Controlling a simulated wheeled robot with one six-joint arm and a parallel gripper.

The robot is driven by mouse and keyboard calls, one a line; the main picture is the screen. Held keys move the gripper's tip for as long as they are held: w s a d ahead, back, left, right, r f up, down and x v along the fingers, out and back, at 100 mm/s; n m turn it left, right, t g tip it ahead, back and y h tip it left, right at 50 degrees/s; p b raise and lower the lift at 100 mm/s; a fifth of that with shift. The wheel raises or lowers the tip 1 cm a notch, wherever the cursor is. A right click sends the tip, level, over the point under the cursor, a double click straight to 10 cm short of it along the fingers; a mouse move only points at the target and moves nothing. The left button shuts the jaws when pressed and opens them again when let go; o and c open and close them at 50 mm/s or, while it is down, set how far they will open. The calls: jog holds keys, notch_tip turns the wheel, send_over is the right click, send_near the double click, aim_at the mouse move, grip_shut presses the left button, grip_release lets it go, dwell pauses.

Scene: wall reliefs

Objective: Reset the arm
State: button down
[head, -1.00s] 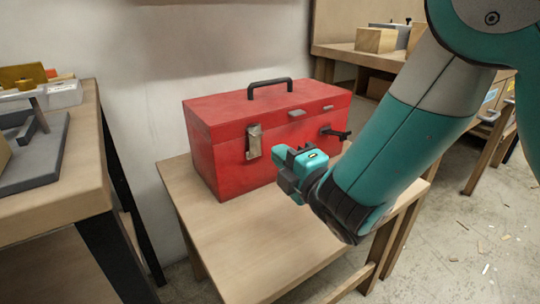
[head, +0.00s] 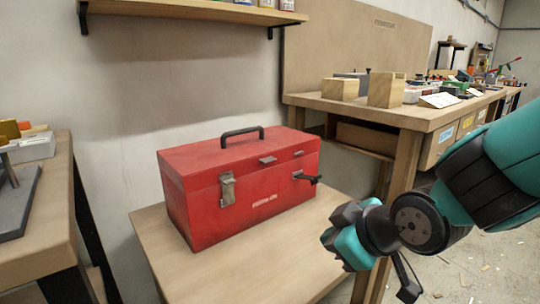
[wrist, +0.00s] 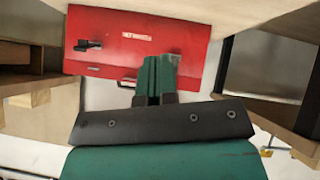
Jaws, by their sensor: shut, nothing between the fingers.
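My teal and black arm reaches in from the right of the head view. Its wrist is right of the small table's front corner, and my gripper (wrist: 158,78) shows in the wrist view with its fingers together and nothing between them. In the head view the fingertips are turned away and hard to make out. A red toolbox (head: 240,190) with a black handle stands shut on the small wooden table (head: 180,270), to the left of my arm and apart from it. The toolbox also shows in the wrist view (wrist: 190,45), beyond my gripper.
A workbench (head: 425,116) with wooden blocks and several small items stands behind on the right. Another bench (head: 50,220) is at the left edge. A shelf (head: 200,10) hangs on the wall above the toolbox. Open floor (head: 490,260) lies at the lower right.

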jog(key=s+d+r+m+g, duration=0.1)
jog(key=s+g, duration=0.2)
jog(key=s, duration=0.3)
jog(key=s+d+r+m+g+p, duration=0.1)
jog(key=s+d+r+m+g, duration=0.1)
jog(key=s, duration=0.4)
jog(key=s+d+r+m+g, duration=0.1)
jog(key=s+g, duration=0.2)
jog(key=s, duration=0.2)
notch_tip(320, 180, up, 32)
jog(key=p, duration=3.1)
jog(key=shift+f+h, duration=0.15)
jog(key=shift+h, duration=0.25)
